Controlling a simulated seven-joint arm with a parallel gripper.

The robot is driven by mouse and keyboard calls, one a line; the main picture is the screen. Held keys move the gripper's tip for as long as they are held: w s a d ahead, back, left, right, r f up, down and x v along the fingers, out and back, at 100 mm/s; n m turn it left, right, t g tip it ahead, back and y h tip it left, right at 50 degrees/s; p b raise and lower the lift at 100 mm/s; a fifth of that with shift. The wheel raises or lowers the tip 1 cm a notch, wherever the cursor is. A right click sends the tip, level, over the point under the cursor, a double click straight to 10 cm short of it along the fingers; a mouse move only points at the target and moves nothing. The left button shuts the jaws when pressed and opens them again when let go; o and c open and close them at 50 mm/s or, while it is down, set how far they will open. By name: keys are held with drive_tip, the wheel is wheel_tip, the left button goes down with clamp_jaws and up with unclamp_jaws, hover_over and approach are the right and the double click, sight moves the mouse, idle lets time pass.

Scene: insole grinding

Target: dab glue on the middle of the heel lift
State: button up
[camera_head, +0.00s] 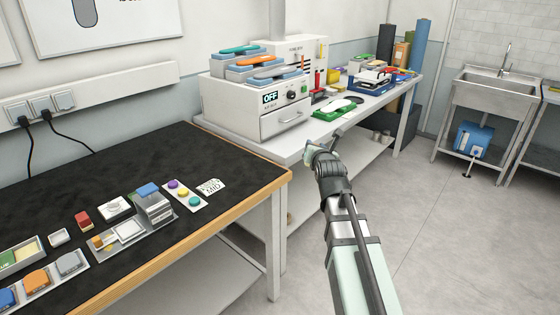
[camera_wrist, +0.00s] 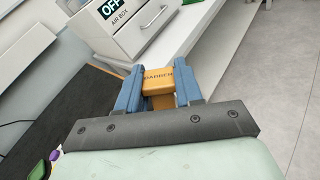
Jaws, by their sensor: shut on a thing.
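My gripper (camera_wrist: 160,88) has blue fingers shut on a yellow-brown block (camera_wrist: 159,75) with dark lettering that I cannot read surely. In the head view my gripper (camera_head: 314,149) is beside the front edge of the white bench, small and partly hidden by my own wrist. A green mat (camera_head: 325,115) with a white piece (camera_head: 341,104) on it lies on that bench, beyond my gripper. I cannot tell whether this piece is the heel lift. No glue can be made out for certain.
A white air box (camera_head: 262,98) marked OFF stands on the white bench (camera_head: 290,153), with insoles on top. A black-topped table (camera_head: 130,175) at left holds trays, small blocks and a strip of coloured dots (camera_head: 184,195). The floor at right is clear up to the sink (camera_head: 495,88).

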idle(0.4)
drive_tip(key=a+r+n+g+y, duration=0.15)
drive_tip(key=a+n+y, duration=0.35)
drive_tip(key=a, duration=4)
drive_tip(key=s+a+n+h, duration=0.1)
drive_tip(key=s+a, duration=0.4)
drive_tip(key=a, duration=0.3)
drive_tip(key=s+a+n+h, duration=0.1)
drive_tip(key=s+a, duration=0.4)
drive_tip(key=a, duration=0.4)
drive_tip(key=s+a+r+h, duration=0.1)
drive_tip(key=s+a+h, duration=0.1)
drive_tip(key=s+a, duration=0.55)
drive_tip(key=s+a+r+h, duration=0.1)
drive_tip(key=s+a, duration=0.3)
drive_tip(key=s, duration=0.6)
drive_tip(key=shift+m+t, duration=0.25)
drive_tip(key=shift+m, duration=0.05)
drive_tip(key=shift+w+a+f, duration=0.1)
drive_tip(key=shift+w+f, duration=0.05)
drive_tip(key=shift+f, duration=1.05)
drive_tip(key=shift+w+f, duration=0.15)
drive_tip(key=shift+f, duration=1.05)
drive_tip(key=shift+r, duration=0.1)
